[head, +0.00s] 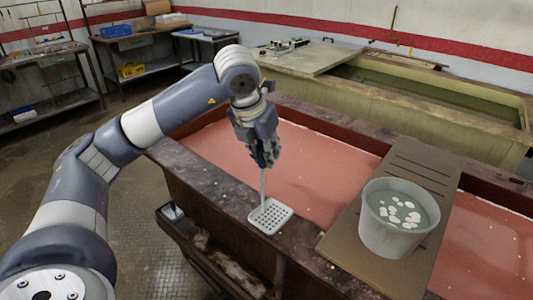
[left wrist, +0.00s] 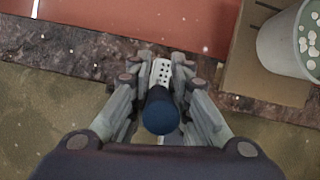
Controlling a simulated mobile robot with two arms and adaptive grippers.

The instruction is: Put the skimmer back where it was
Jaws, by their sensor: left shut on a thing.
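My left gripper (head: 264,158) is shut on the skimmer's handle and points down above the vat's near rim. The skimmer (head: 270,216) has a white, square, perforated head on a thin shaft, which hangs below the fingers. In the head view the head overlaps the vat's near rim; I cannot tell whether it touches. In the left wrist view the blue handle end (left wrist: 161,112) stands between the fingers, with part of the perforated head beyond it. My right gripper is not in view.
A vat of pink liquid (head: 310,165) lies beyond the rim. A brown slotted board (head: 412,160) spans it and carries a grey bucket (head: 387,232) with white pieces floating inside. A low ledge (head: 215,262) runs along the vat's front. Another tank (head: 440,100) stands behind.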

